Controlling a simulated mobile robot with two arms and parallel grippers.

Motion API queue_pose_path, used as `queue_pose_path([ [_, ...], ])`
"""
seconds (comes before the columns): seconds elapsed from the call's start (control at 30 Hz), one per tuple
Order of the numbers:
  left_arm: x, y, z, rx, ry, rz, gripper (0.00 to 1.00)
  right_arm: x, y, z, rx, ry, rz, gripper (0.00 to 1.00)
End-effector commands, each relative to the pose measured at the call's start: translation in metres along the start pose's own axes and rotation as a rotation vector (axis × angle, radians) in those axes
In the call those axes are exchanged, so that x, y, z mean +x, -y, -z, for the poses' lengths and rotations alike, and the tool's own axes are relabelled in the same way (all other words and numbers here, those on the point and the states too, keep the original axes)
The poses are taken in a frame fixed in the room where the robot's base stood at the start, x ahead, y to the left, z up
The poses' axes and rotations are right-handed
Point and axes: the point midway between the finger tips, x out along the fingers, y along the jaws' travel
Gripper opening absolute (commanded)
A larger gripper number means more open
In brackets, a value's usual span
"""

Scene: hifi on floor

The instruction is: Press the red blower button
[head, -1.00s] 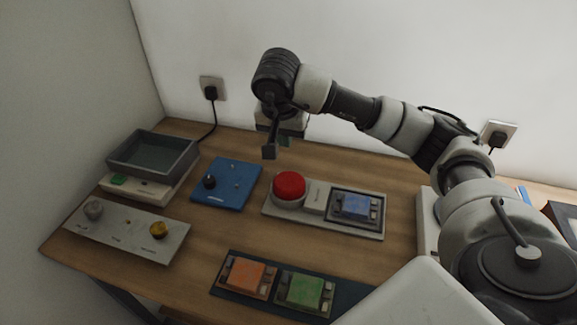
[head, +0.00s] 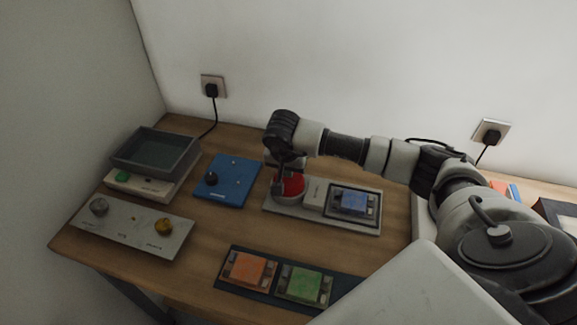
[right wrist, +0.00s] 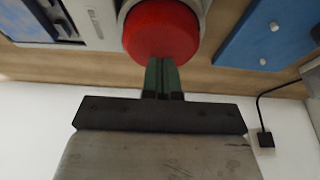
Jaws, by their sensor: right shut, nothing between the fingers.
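The red blower button (head: 293,186) is a large round dome on a grey panel (head: 270,206) on the wooden table. My right gripper (head: 279,188) is over the button in the head view and hides its left part. In the right wrist view, the closed fingers of my right gripper (right wrist: 161,62) overlap the edge of the red button (right wrist: 160,28). I cannot tell whether the fingertips touch it. My left gripper is not in view.
The same panel carries a blue block (head: 353,201) in a dark frame. A blue board (head: 238,180) with a black knob lies to the left. A grey tray (head: 185,158) and a knob panel (head: 135,232) lie farther left. Orange (head: 248,268) and green (head: 304,284) blocks sit in front.

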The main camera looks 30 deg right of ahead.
Motion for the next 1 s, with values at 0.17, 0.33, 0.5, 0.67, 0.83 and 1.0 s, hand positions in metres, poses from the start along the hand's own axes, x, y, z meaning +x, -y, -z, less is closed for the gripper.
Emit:
queue_pose_path([
  [0.17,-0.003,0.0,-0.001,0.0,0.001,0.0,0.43,0.007,0.0,-0.003,-0.001,0.0,0.001,0.0],
  [0.33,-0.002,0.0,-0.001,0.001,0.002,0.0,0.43,0.007,0.0,-0.003,-0.001,0.0,0.001,0.0],
  [0.5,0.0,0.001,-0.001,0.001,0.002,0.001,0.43,0.009,0.0,-0.003,-0.001,0.0,0.001,0.0],
  [0.67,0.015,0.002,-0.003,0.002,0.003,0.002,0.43,0.021,0.0,-0.006,-0.001,-0.002,0.0,0.0],
  [0.83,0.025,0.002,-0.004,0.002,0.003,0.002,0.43,0.029,0.0,-0.009,-0.001,0.0,0.0,0.0],
  [1.0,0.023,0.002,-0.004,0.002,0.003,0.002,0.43,0.028,-0.001,-0.009,-0.002,0.003,-0.003,0.0],
])
